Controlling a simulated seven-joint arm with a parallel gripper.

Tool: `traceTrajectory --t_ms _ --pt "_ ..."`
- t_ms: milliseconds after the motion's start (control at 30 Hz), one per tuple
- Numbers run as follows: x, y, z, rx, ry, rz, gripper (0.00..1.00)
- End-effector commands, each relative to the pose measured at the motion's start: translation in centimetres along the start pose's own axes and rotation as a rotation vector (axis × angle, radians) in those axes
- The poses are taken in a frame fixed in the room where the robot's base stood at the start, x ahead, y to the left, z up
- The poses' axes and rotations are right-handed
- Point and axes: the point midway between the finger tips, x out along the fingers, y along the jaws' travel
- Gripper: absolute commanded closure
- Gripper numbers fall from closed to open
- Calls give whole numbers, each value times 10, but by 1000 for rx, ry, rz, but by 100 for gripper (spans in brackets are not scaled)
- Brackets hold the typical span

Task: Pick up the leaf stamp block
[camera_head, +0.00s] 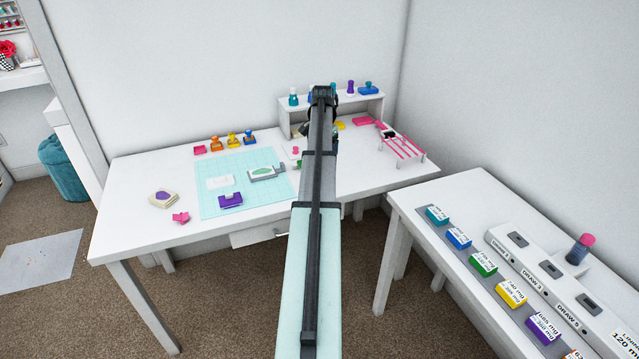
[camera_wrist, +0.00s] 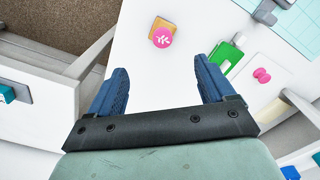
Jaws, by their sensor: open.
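A small tan block with a round pink face carrying a white leaf-like mark, which looks like the leaf stamp block (camera_wrist: 162,37), lies on the white table (camera_wrist: 145,85) in the wrist view. My gripper (camera_wrist: 160,66) is open and empty, with its blue fingers spread to either side below the block in the picture. The block is apart from both fingers. In the head view my arm covers the middle of the table (camera_head: 135,205), and I cannot make out the block there.
A green-and-white item (camera_wrist: 226,56) lies close to the right finger, with a pink-marked white card (camera_wrist: 262,75) beyond it. A cutting mat (camera_head: 215,205), a purple stamp (camera_head: 230,201) and a small shelf (camera_head: 375,104) also stand on the table. A side table (camera_head: 415,200) holds several boxes.

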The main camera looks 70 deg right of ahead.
Motion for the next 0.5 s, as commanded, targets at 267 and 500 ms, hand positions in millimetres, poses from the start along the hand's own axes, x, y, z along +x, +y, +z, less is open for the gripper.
traceTrajectory --t_ms 267,500 --pt "46 0 1 0 0 1 18" --pt "61 -1 1 1 1 0 18"
